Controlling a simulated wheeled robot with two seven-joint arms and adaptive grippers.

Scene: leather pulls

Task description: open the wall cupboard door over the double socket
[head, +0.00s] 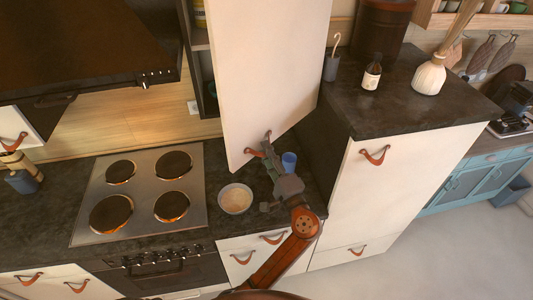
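The cream wall cupboard door (265,65) stands swung out from its cupboard, and part of the dark shelved inside (201,45) shows to its left. Its leather pull (268,136) is near the door's lower edge. A small pale socket (192,107) is on the wooden backsplash left of the door; I cannot tell its number of outlets. My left gripper (266,151) is at the pull and appears closed around its strap, which the fingers partly hide. My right gripper is out of view.
A white bowl (235,198) and a blue cup (289,161) stand on the dark counter below the door, close to my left arm. A hob (143,190) lies to the left under a dark hood (85,45). A tall cream cabinet (395,185) with a bottle (372,76) on top stands right.

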